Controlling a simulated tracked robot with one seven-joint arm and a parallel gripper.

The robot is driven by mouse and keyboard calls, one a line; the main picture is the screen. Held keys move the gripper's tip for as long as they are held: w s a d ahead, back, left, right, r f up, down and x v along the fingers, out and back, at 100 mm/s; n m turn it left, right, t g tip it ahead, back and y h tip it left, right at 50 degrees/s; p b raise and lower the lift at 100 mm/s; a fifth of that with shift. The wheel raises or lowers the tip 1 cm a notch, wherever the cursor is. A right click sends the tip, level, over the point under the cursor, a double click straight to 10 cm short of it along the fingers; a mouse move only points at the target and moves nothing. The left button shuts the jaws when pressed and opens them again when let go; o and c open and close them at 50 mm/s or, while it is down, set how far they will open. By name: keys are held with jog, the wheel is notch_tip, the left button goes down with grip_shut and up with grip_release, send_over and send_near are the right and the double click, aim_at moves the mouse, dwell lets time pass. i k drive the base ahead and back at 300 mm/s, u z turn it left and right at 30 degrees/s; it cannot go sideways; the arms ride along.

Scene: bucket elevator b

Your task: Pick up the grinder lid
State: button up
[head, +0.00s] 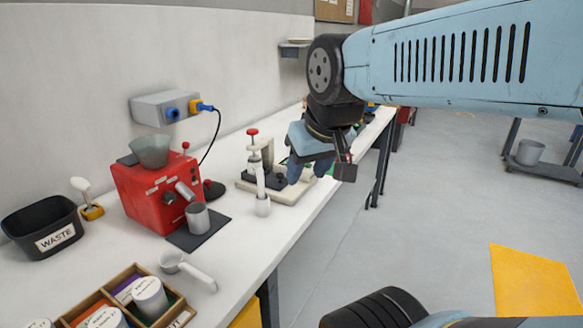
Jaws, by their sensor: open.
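The red grinder (155,193) stands on the white bench against the wall, with an open translucent grey hopper (150,150) on top. A dark round disc with a red knob (212,190), which looks like the grinder lid, lies on the bench just right of the grinder, partly hidden by it. My gripper (318,172) is open and hangs above the bench's front edge, well to the right of the disc and apart from it. Nothing shows between its fingers, though the view of them is partly blocked.
A metal cup (197,218) stands on a dark mat before the grinder. A press-like stand with a red knob (255,150) and a white tamper-like piece (262,200) stand between disc and gripper. A waste bin (43,225), a scoop (185,268) and a wooden box (90,308) occupy the left.

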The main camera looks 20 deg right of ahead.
aim_at(213, 191)
jog(key=k, duration=1.2)
jog(key=z, duration=0.2)
jog(key=i, duration=1.75)
jog(key=u, duration=0.65)
